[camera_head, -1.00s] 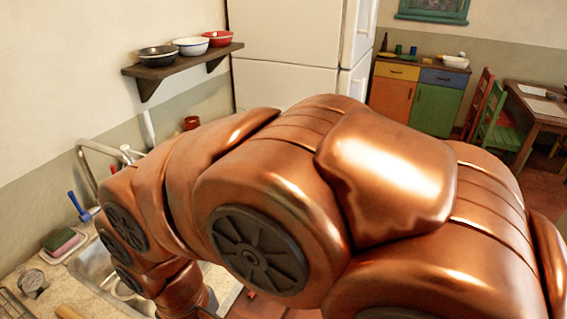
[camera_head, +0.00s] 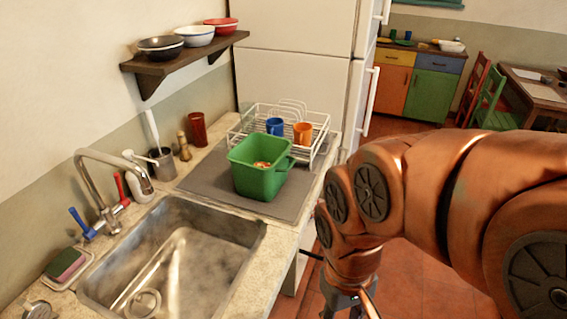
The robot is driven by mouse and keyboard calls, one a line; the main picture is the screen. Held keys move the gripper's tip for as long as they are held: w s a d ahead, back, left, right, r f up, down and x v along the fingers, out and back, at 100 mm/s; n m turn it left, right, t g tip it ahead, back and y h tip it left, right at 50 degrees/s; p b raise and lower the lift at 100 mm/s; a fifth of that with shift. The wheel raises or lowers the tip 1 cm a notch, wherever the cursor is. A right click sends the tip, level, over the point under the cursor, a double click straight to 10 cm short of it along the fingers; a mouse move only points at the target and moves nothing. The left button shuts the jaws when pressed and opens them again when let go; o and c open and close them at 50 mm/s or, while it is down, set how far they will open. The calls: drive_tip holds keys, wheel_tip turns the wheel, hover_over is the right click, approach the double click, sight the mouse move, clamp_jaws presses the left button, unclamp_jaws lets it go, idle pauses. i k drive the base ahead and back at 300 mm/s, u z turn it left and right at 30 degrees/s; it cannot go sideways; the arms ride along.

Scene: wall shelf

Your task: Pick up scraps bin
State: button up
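The scraps bin (camera_head: 262,182) is a green open-topped tub with some orange and pale scraps inside. It stands upright on a dark grey mat (camera_head: 213,185) on the counter, right of the sink and in front of the dish rack. My gripper (camera_head: 350,304) is only partly in view at the bottom edge, below my copper arm. It is to the right of and nearer than the bin, beyond the counter's front edge, and apart from the bin. Its fingertips are cut off, so its opening is hidden.
A white wire dish rack (camera_head: 318,127) with a blue mug (camera_head: 275,126) and an orange mug (camera_head: 302,133) stands close behind the bin. The sink (camera_head: 170,262) and tap (camera_head: 97,188) are left. A wall shelf (camera_head: 188,63) holds three bowls.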

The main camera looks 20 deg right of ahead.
sight(260, 165)
drive_tip(key=u, duration=3.45)
drive_tip(key=k, duration=0.65)
drive_tip(key=z, duration=1.7)
